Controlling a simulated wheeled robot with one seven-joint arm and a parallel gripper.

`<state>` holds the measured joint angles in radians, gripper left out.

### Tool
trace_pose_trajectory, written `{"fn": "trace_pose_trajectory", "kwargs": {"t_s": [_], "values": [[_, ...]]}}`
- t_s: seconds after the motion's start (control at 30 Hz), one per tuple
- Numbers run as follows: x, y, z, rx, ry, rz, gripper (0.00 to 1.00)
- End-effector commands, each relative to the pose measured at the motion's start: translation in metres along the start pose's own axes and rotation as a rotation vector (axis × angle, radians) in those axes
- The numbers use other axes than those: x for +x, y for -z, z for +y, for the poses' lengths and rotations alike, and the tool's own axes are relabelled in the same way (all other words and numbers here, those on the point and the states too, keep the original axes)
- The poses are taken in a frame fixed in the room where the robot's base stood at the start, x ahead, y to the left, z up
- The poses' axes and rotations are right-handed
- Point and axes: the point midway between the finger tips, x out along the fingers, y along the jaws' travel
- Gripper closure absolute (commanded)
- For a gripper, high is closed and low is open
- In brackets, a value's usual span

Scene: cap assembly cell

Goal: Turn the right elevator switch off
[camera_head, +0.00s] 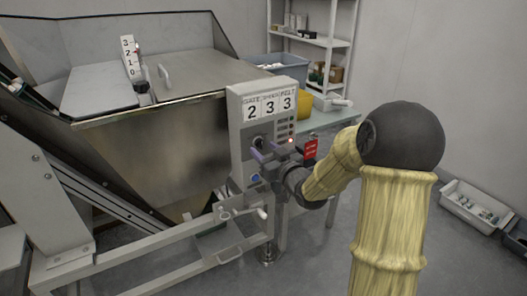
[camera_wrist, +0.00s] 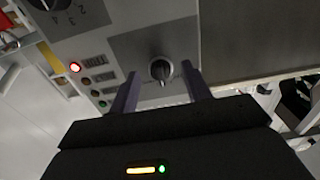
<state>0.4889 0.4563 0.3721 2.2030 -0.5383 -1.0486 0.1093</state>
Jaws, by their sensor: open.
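The grey control box (camera_head: 238,108) stands on the machine frame in the head view. In the wrist view a rotary switch (camera_wrist: 160,70) with a metal-looking handle sits on a dark grey plate (camera_wrist: 134,44). My gripper (camera_wrist: 162,76) is open, its two purple-grey fingers on either side of this switch with gaps to both. Contact is not visible. In the head view my gripper (camera_head: 262,151) is at the box's front and hides part of it. A dark knob (camera_head: 258,140) shows just above the fingers. Switch labels are unreadable.
A red lamp (camera_wrist: 74,67) glows beside several small unlit lamps. A black dial (camera_wrist: 48,4) is at the wrist view's top edge. A red tag (camera_head: 310,149) is right of my wrist. A metal hopper (camera_head: 160,130) stands left.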

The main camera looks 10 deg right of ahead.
Motion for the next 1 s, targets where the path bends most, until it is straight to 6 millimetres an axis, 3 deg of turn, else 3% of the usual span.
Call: {"fn": "trace_pose_trajectory", "kwargs": {"t_s": [0.13, 0.43, 0.67, 1.0], "values": [[0.0131, -0.0006, 0.0003, 0.001, -0.001, 0.0, 0.52], [0.015, 0.0002, 0.0003, 0.001, -0.001, 0.0, 0.52], [0.0148, 0.0002, 0.0003, 0.0, -0.001, 0.0, 0.96], [0.0149, -0.0006, -0.0001, -0.029, 0.0, 0.001, 0.96]]}}
